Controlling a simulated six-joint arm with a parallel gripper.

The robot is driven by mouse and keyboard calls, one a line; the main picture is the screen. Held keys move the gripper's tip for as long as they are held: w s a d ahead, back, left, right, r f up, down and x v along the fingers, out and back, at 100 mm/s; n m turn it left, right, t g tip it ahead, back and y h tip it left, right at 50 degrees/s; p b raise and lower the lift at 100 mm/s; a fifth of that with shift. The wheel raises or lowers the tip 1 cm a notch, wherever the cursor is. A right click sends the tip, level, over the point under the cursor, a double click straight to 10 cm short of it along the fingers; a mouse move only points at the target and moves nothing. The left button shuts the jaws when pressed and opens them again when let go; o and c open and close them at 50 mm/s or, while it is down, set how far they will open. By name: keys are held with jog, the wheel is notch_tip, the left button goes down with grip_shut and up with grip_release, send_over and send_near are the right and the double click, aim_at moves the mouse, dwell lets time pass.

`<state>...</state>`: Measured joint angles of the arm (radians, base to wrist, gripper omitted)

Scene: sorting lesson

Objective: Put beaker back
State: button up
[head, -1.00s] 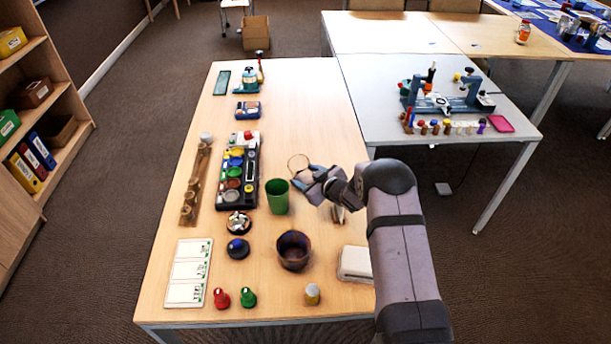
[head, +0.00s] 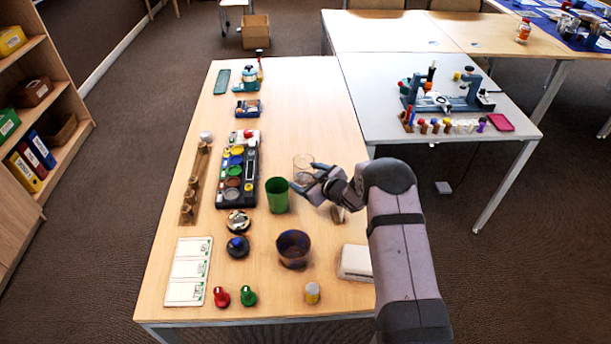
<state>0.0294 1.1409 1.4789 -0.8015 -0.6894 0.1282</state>
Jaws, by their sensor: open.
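A clear glass beaker (head: 302,161) stands on the wooden table, right of the long black tray of coloured pots and behind the green cup. My gripper (head: 306,178) is open, its two fingers spread at the near side of the beaker. One fingertip is close to the beaker's right side and the other is at its lower left, near the green cup. The lower part of the beaker is partly hidden by the fingers. I cannot tell whether they touch the glass.
The green cup (head: 278,197) stands close left of my gripper, and a dark brown bowl (head: 293,250) stands nearer. The black tray (head: 224,198) lies to the left. A white box (head: 355,262) lies at the near right. The table behind the beaker is clear.

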aim_at(308, 176)
jog(key=shift+b+v, duration=0.8)
jog(key=shift+v, duration=2.7)
jog(key=shift+s+d+r+h, duration=0.1)
jog(key=shift+d+r+h, duration=0.2)
jog(key=shift+d, duration=0.15)
jog(key=s+d+m+h, duration=0.1)
jog(key=s+d+r+h, duration=0.1)
jog(key=d, duration=0.1)
jog(key=s+d+r+m+g+h, duration=0.1)
jog(key=s, duration=0.1)
jog(key=shift+d+r+m, duration=0.1)
jog(key=shift+d+m, duration=0.1)
jog(key=shift+m, duration=0.1)
jog(key=s+d+m+g+h, duration=0.1)
jog(key=s+g, duration=0.1)
jog(key=s, duration=0.4)
jog(key=s+d+r+m+g+h, duration=0.1)
jog(key=s+m, duration=0.1)
jog(key=s, duration=0.4)
jog(key=s+d+r+m+g+h, duration=0.1)
jog(key=s+d+g, duration=0.1)
jog(key=s, duration=0.4)
jog(key=shift+s+g+h, duration=0.15)
jog(key=shift+g+h, duration=0.15)
jog(key=s+a+r+m+g+y, duration=0.1)
jog(key=s+a+m+g, duration=0.1)
jog(key=s, duration=1.4)
jog(key=shift+s+a+g, duration=0.2)
jog(key=shift+a+g, duration=0.25)
jog(key=shift+g, duration=0.75)
